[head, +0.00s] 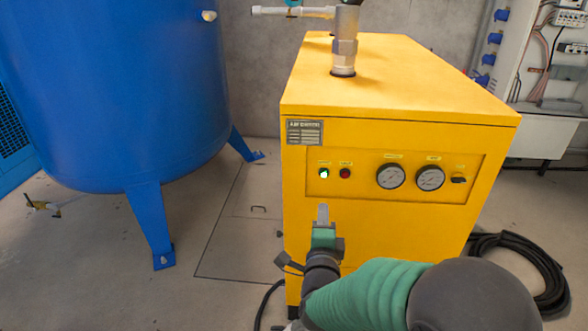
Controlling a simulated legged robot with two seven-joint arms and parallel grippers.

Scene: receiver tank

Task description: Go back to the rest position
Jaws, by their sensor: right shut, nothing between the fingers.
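My right arm comes in from the lower right in the head view. Its gripper (323,214) is shut and empty, with the fingertips pointing up in front of the lower front face of a yellow machine (400,75). I cannot tell whether the fingertips touch the face. On the machine's panel are a lit green lamp (323,173), a red lamp (345,173), two round gauges (390,176) and a black knob (458,180). The gripper is below the lamps. My left gripper is not in view.
A large blue tank (120,90) on legs (152,225) stands at the left. A black hose (520,265) lies coiled on the floor at the right. A metal pipe fitting (344,50) rises from the machine's top. An open electrical cabinet (550,60) is behind. Floor between tank and machine is clear.

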